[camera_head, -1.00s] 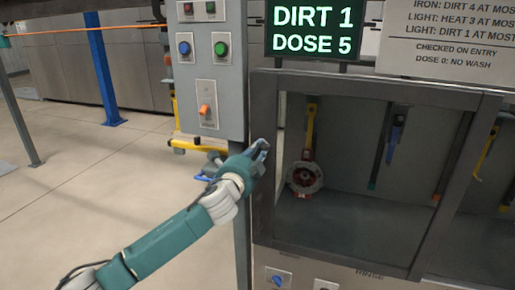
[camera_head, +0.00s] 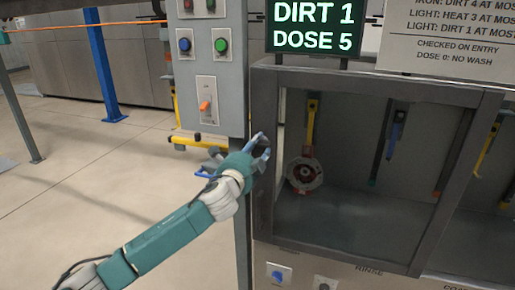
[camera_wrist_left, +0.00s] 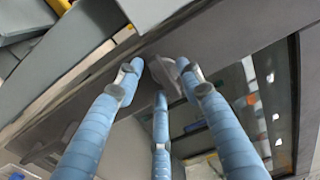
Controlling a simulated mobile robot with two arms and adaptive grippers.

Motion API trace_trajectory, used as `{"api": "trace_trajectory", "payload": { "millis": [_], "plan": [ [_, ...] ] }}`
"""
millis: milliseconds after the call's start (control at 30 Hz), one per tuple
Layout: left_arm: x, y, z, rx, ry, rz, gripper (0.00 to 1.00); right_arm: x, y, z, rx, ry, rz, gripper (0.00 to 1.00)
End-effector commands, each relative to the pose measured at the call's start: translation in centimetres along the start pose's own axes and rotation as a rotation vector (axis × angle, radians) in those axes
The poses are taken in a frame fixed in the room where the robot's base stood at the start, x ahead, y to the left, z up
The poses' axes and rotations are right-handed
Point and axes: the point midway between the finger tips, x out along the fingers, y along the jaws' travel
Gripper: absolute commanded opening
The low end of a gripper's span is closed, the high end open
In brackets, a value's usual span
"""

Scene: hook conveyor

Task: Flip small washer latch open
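The washer cabinet (camera_head: 375,82) has a dark grey frame around an opening into its chamber. My left gripper (camera_head: 262,146) is at the frame's left post, with blue fingers pointing up and right. Its fingers are spread in the left wrist view (camera_wrist_left: 161,80). A small grey part (camera_wrist_left: 165,72), perhaps the latch, shows between and just beyond the fingertips against the dark frame. I cannot tell whether the fingers touch it. In the head view the gripper covers this place, so the latch's position cannot be read. My right gripper is not in view.
A grey control post (camera_head: 215,60) with buttons and an orange lever (camera_head: 204,106) stands left of the cabinet. A yellow bar (camera_head: 188,143) sticks out near my arm. A green-lettered display (camera_head: 316,26) is above. Open floor lies left.

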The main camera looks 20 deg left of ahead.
Motion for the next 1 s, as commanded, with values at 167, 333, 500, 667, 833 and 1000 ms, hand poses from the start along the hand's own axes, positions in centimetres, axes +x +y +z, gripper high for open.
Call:
{"api": "trace_trajectory", "payload": {
  "millis": [167,333,500,667,833,1000],
  "plan": [
    [-0.8,0.0,-0.1,-0.001,0.002,0.000,0.38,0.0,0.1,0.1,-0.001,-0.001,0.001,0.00],
    [-3.6,0.1,0.0,0.000,0.001,0.001,0.38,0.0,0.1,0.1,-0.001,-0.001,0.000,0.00],
    [-7.3,0.2,0.0,0.000,0.002,0.002,0.38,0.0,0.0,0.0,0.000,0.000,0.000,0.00],
    [-10.1,0.1,0.0,0.001,0.001,0.001,0.38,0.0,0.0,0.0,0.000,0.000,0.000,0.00],
    [-11.7,0.1,0.0,0.000,0.001,0.001,0.38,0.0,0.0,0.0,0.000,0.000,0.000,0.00],
    [-12.0,0.0,0.0,0.000,0.000,0.000,0.38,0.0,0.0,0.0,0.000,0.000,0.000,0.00]
  ]
}}
